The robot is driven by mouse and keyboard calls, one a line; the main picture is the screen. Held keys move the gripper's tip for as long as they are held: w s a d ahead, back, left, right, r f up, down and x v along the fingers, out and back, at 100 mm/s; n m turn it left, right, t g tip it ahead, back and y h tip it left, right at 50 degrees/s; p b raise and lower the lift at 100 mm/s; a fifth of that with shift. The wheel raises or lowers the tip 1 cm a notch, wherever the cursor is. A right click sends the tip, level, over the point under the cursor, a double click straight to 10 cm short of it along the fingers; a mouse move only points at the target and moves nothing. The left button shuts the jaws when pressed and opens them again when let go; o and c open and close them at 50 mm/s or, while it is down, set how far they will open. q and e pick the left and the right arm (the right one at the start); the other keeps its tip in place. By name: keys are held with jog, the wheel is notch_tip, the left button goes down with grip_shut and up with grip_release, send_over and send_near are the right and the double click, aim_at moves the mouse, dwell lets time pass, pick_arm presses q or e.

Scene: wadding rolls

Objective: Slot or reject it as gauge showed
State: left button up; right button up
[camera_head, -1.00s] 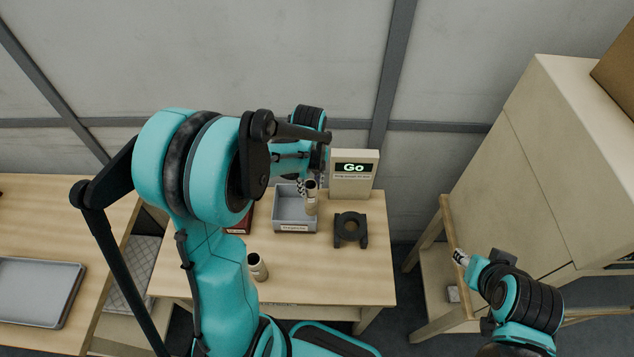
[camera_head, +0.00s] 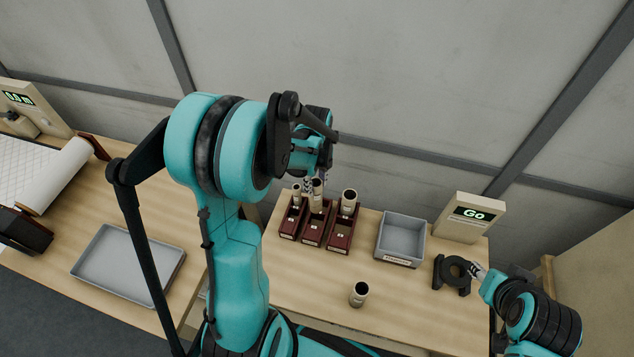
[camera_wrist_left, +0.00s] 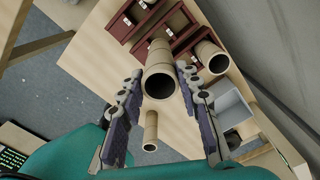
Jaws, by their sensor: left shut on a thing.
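My left gripper (camera_head: 309,187) is shut on a beige cardboard core (camera_head: 317,197), held upright over the middle of a dark red rack (camera_head: 340,240) with three compartments. The core also shows between the fingers in the left wrist view (camera_wrist_left: 159,82). I cannot tell whether its lower end is inside the compartment. A thinner core (camera_head: 297,194) stands at the left compartment and a wide core (camera_head: 349,202) in the right one. The gauge display (camera_head: 473,213) reads "Go". A grey tray (camera_head: 400,243), labelled at the front, sits right of the rack. My right gripper (camera_head: 477,268) is beside the black ring gauge (camera_head: 438,275); its jaws are unclear.
Another core (camera_head: 358,294) stands alone near the table's front. Clear wood (camera_head: 300,290) surrounds it. A side table at left holds a shallow grey tray (camera_head: 125,265) and a white quilted roll (camera_head: 60,170).

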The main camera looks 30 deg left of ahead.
aim_at(316, 204)
pick_arm(q)
jog(key=shift+d+f+b, duration=0.15)
jog(key=shift+f+b, duration=0.25)
jog(key=shift+f, duration=0.15)
jog(key=shift+f+b, duration=1.45)
jog(key=shift+f, duration=0.7)
notch_tip(316, 204, down, 6)
jog(key=b, duration=0.6)
jog(key=shift+f, duration=0.15)
jog(key=o, duration=0.9)
jog(key=shift+o, duration=0.2)
notch_tip(316, 204, up, 12)
jog(key=shift+r, duration=0.1)
